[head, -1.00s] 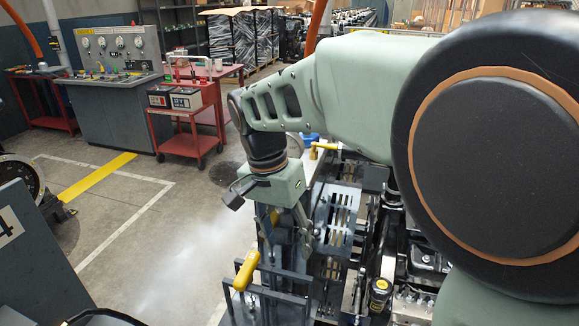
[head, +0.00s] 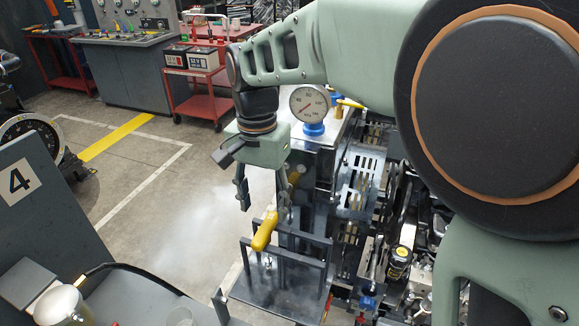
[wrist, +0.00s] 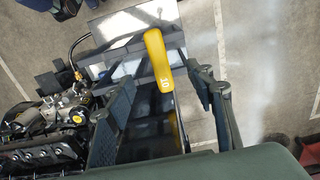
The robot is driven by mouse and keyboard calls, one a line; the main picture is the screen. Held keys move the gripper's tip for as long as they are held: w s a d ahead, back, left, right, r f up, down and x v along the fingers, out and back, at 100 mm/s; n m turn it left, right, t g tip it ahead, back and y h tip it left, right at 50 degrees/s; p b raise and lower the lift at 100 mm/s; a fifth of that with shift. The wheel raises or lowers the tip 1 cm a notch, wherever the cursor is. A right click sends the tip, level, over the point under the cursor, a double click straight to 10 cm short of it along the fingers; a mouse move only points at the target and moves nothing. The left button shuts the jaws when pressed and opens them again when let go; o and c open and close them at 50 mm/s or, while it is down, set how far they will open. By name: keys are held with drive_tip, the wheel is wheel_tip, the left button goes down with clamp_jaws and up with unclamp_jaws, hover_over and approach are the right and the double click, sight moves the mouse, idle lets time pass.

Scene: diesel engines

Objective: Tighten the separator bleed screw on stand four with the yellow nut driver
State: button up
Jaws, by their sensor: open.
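The yellow nut driver (head: 264,232) shows as a yellow handle in a dark rack (head: 283,255). My gripper (head: 264,203) is open and empty. Its fingers are spread just above the handle, with the handle apart from them or barely between them; I cannot tell if they touch. In the wrist view my gripper (wrist: 168,92) has the handle between its fingers. The sign reading 4 (head: 20,182) stands at the left. I cannot make out the separator bleed screw.
The engine (head: 410,210) fills the right side, with a yellow-capped black cylinder (head: 398,265). A pressure gauge (head: 310,103) stands behind my gripper. Pale mist drifts over the floor left of the rack.

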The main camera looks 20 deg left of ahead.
drive_tip(key=shift+f+b, duration=1.85)
drive_tip(key=shift+f, duration=1.35)
drive_tip(key=shift+c, duration=0.2)
clamp_jaws()
wheel_tip(320, 180, up, 11)
drive_tip(key=p, duration=0.9)
wheel_tip(320, 180, up, 5)
hover_over(265, 226)
drive_tip(key=shift+p, duration=0.4)
